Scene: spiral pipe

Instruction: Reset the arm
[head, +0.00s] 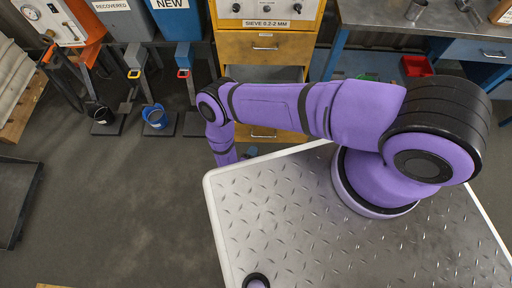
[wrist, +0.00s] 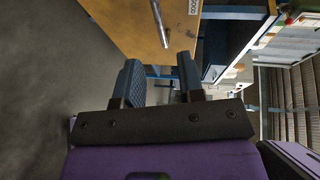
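My purple arm (head: 300,108) extends left from its base on my metal deck and bends down at the elbow, beside the sieve cabinet. In the head view my gripper is not clearly visible. In the wrist view my gripper (wrist: 158,65) shows two dark fingers standing apart with an empty gap between them. A yellow-orange cabinet front (wrist: 138,25) with a metal bar handle (wrist: 160,22) lies beyond the fingertips.
The sieve cabinet (head: 262,48) with drawers stands ahead, close to my forearm. A blue workbench (head: 455,45) with a red bin (head: 416,66) is at right. Dispensers with a black bucket (head: 103,115) and a blue bucket (head: 155,117) stand at left.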

